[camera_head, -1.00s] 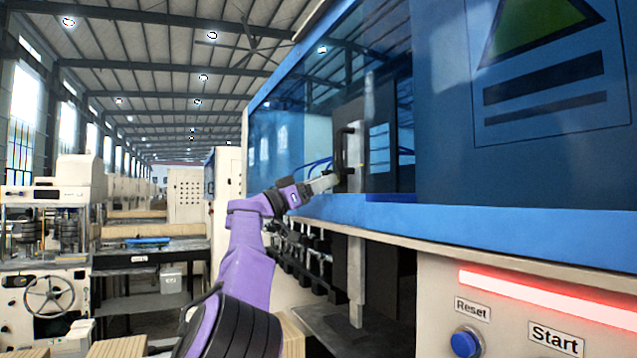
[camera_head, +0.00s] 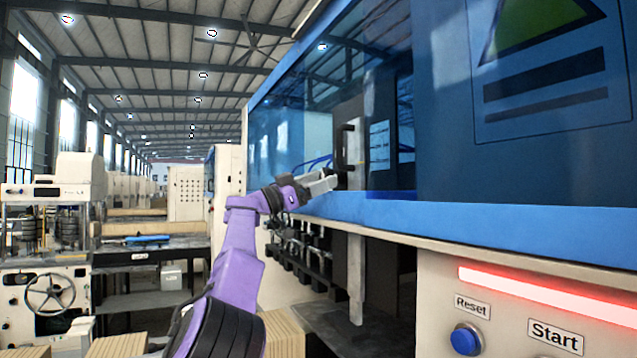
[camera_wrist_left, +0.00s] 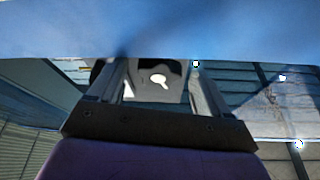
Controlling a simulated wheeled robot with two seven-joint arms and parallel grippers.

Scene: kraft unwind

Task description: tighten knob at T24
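No knob or T24 label can be made out in either view. My left gripper (camera_head: 332,182) reaches from the left to the blue machine's front, at the lower end of a black upright handle (camera_head: 346,148). I cannot tell whether it touches the handle. In the left wrist view, the two fingers of the gripper (camera_wrist_left: 157,75) stand apart. A dark shape with a white keyhole-like patch (camera_wrist_left: 158,79) shows between them; I cannot tell what it is or that it is gripped. My right gripper is in neither view.
The blue machine's ledge (camera_head: 450,218) runs just below the gripper. A blue Reset button (camera_head: 466,339) and the Start label (camera_head: 556,336) are at the lower right, under a red light strip (camera_head: 545,297). Dark fittings (camera_head: 300,250) hang under the ledge. A workbench (camera_head: 150,256) stands at the left.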

